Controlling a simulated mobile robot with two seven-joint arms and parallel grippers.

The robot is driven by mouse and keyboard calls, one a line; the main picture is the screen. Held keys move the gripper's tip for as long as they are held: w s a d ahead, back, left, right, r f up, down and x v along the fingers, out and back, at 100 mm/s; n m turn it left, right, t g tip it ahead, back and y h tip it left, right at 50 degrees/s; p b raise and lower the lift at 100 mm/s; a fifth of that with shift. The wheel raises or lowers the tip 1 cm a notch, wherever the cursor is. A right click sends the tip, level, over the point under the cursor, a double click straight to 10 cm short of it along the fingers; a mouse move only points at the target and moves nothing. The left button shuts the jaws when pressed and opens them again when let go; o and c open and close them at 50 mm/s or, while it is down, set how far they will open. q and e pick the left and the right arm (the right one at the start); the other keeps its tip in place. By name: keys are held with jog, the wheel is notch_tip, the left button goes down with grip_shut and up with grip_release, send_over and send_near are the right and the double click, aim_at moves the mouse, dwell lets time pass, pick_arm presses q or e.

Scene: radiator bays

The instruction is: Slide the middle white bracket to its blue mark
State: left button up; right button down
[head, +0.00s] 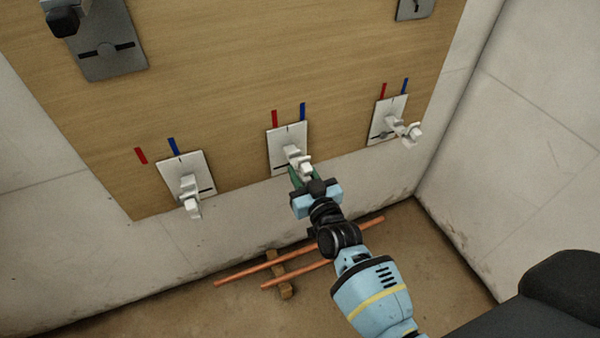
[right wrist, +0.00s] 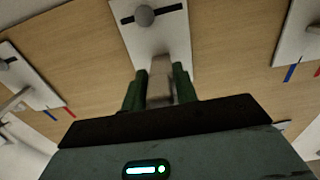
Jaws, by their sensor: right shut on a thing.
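The middle white bracket (head: 280,155) is a plate on the wooden board, with an arm jutting out toward me. A red mark (head: 275,118) and a blue mark (head: 302,112) stand above its top edge. The plate's dark top tick lies between the two marks, apart from the blue one. My right gripper (head: 302,178) is shut on the bracket's jutting arm. In the right wrist view its green fingers (right wrist: 159,88) are on both sides of that arm, and the plate (right wrist: 145,42) shows its slot and grey knob. The middle marks are hidden there. My left gripper is not in view.
Similar white brackets sit at left (head: 200,165) and right (head: 378,130), each with red and blue marks. A grey plate (head: 120,65) with a dark arm is at upper left. Copper pipes (head: 250,272) lie below on wooden blocks. Bare board separates the brackets.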

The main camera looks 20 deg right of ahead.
jog(key=d, duration=0.4)
jog(key=shift+d, duration=0.15)
jog(key=c, duration=1.2)
grip_release()
jog(key=shift+c, duration=0.2)
jog(key=s+p, duration=0.2)
jog(key=s, duration=0.5)
jog(key=shift+s, duration=0.35)
